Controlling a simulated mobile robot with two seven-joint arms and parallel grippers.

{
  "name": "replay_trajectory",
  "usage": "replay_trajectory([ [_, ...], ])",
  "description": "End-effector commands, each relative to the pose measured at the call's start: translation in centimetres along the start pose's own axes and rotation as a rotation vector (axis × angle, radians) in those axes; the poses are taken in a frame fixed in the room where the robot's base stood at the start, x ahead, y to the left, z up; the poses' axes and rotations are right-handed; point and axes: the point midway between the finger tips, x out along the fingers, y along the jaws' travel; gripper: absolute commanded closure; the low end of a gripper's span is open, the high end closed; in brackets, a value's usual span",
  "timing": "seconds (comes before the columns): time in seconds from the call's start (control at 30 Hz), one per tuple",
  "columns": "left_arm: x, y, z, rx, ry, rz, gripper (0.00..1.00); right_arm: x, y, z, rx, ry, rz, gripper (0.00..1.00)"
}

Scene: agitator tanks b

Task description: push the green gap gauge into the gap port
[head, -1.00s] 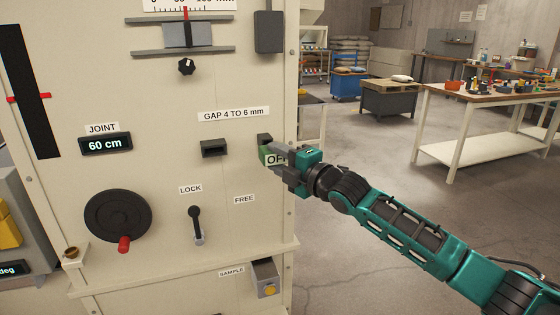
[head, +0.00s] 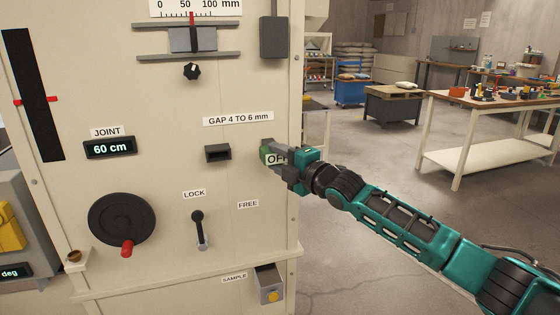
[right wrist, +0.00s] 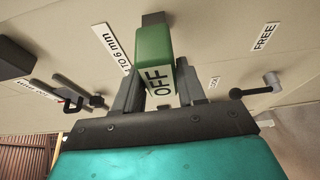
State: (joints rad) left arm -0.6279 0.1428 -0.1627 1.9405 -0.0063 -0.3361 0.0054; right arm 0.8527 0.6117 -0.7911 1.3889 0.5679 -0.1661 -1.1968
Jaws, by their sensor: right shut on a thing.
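The green gap gauge (head: 267,157), a block with an "OFF" label partly covered in the head view, is between the fingers of my right gripper (head: 283,159). The right wrist view shows the green block (right wrist: 154,45) between the finger tips (right wrist: 160,92), shut on it. A dark piece (right wrist: 153,19) lies at its far end; I cannot tell whether it is part of the gauge or a holder on the panel. The gap port (head: 217,153), a dark rectangular opening, is left of the gauge, apart from it, under the "GAP 4 TO 6 mm" label. My left gripper is out of view.
Below the port are a lock lever (head: 199,230) and a black handwheel (head: 122,222) with a red knob. A grey box (head: 272,37) juts out above the gauge. A ledge (head: 190,270) crosses the panel low down. Open floor lies right of the panel.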

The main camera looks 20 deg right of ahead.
Motion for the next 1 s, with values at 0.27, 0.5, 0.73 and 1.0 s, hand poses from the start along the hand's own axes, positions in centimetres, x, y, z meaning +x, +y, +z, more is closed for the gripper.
replay_trajectory([
  [0.27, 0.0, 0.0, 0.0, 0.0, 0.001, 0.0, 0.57, 0.2, 0.1, 0.1, 0.0, 0.0, 0.002, 0.43],
  [0.5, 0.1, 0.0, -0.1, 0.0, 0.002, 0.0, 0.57, 0.2, 0.0, 0.1, 0.0, 0.0, 0.001, 0.3],
  [0.73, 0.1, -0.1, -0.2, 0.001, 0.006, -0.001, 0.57, -0.2, -0.1, 0.2, 0.0, -0.001, -0.002, 0.3],
  [1.0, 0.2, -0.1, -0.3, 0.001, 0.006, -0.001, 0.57, -3.9, -0.2, 0.2, -0.002, -0.001, -0.003, 0.3],
])
